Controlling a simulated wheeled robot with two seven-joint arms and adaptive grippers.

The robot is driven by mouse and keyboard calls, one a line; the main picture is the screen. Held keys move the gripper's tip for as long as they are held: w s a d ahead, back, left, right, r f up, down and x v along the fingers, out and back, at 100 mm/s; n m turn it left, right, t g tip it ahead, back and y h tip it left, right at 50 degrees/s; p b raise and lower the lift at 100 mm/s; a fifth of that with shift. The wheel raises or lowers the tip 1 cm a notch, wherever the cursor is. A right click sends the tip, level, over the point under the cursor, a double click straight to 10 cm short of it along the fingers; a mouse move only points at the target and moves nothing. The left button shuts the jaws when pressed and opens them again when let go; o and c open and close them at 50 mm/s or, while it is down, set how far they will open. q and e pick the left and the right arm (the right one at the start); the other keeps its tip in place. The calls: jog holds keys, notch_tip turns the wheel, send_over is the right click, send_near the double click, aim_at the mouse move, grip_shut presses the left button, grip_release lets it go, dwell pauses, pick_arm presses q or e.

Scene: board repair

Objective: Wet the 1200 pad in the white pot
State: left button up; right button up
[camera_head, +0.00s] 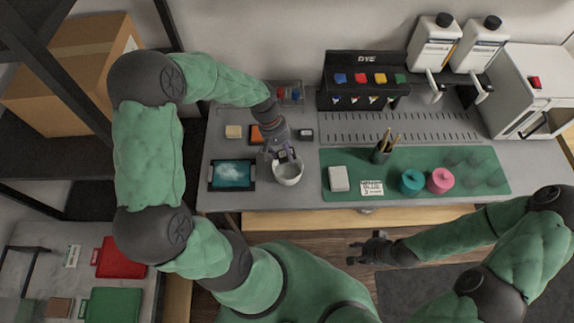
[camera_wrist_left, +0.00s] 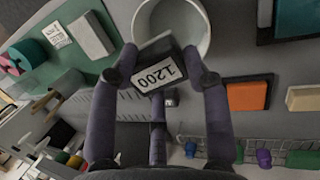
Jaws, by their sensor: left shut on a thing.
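The white pot (camera_head: 288,180) stands on the grey bench near its front edge, and its round opening also shows in the left wrist view (camera_wrist_left: 146,22). My left gripper (camera_head: 284,157) is shut on the dark pad labelled 1200 (camera_wrist_left: 160,70), held by its sides. The pad is at the pot, overlapping its rim in the left wrist view. I cannot tell whether it touches the pot, and any water inside is not clear. My right gripper (camera_head: 362,252) is empty, with fingers apart, in front of the bench edge.
An orange pad (camera_wrist_left: 248,95), a tan pad (camera_head: 233,131) and a small dark block (camera_head: 305,134) lie behind the pot. A dark-framed teal panel (camera_head: 231,174) is left of it. The green mat (camera_head: 450,160) with a white block, brush cup and tape rolls is right.

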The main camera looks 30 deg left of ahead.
aim_at(284, 153)
pick_arm(q)
jog(key=shift+r, duration=0.1)
notch_tip(284, 153, up, 4)
jog(key=p, duration=0.3)
dwell(0.5)
